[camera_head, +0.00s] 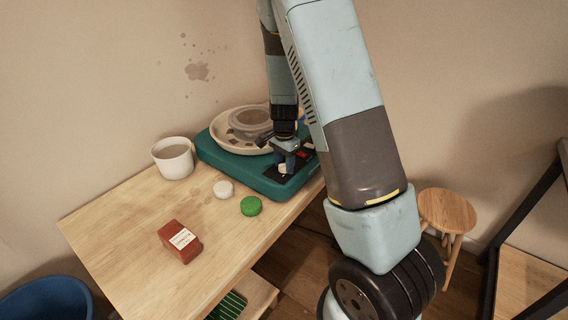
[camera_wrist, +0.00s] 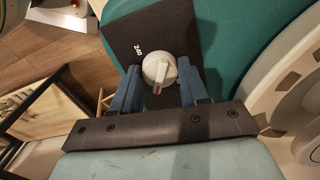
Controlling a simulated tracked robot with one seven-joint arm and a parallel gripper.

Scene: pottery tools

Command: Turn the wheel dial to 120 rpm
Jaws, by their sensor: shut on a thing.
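The wheel dial (camera_wrist: 158,68) is a white round knob with a raised bar, on a black plate (camera_wrist: 185,30) of the teal pottery wheel. In the wrist view its bar runs toward the bottom, with a small reddish mark at the lower end. The number 240 shows at its upper left; other numbers are hidden or out of sight. My gripper (camera_wrist: 160,78) has its blue fingers on both sides of the knob and is shut on it. In the head view my gripper (camera_head: 287,157) is over the wheel's front corner, with a bit of the white dial (camera_head: 283,169) showing.
The teal wheel (camera_head: 237,177) carries a pale basin (camera_head: 222,139) with the wheel head. A white cup (camera_head: 173,158), a white round piece (camera_head: 223,189), a green round piece (camera_head: 251,206) and a red box (camera_head: 180,242) stand on the wooden table (camera_head: 130,215). A stool (camera_head: 447,209) is at right.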

